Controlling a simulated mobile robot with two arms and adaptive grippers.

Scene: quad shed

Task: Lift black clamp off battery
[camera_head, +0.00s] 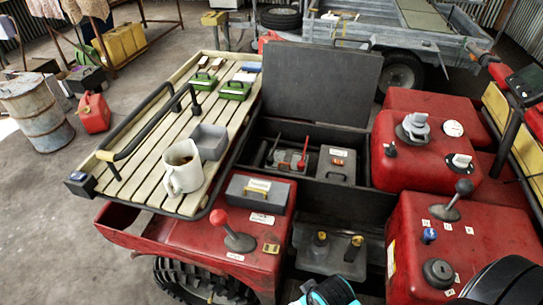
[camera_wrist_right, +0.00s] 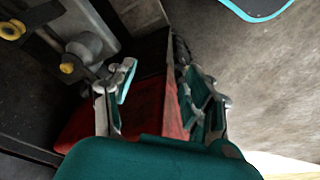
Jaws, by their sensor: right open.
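In the head view, an open black bay holds what looks like the battery (camera_head: 283,157), a dark box with a red-handled piece (camera_head: 304,154) and a dark piece (camera_head: 272,150) on its top. The dark piece may be the black clamp; it is too small to be sure. In the wrist view, my right gripper (camera_wrist_right: 158,88) is open, its fingers apart over a red panel (camera_wrist_right: 92,122), with nothing held. Neither battery nor clamp can be made out in that view. Teal parts of mine show at the head view's bottom edge. My left gripper is not in view.
A grey box (camera_head: 337,165) sits right of the battery. The bay's dark lid (camera_head: 320,84) stands raised behind. A grey unit with yellow-and-black knobs (camera_head: 330,251) is in front. A slatted rack (camera_head: 135,150) carries a mug (camera_head: 183,168) and a grey tray (camera_head: 209,141). Red housings flank the bay.

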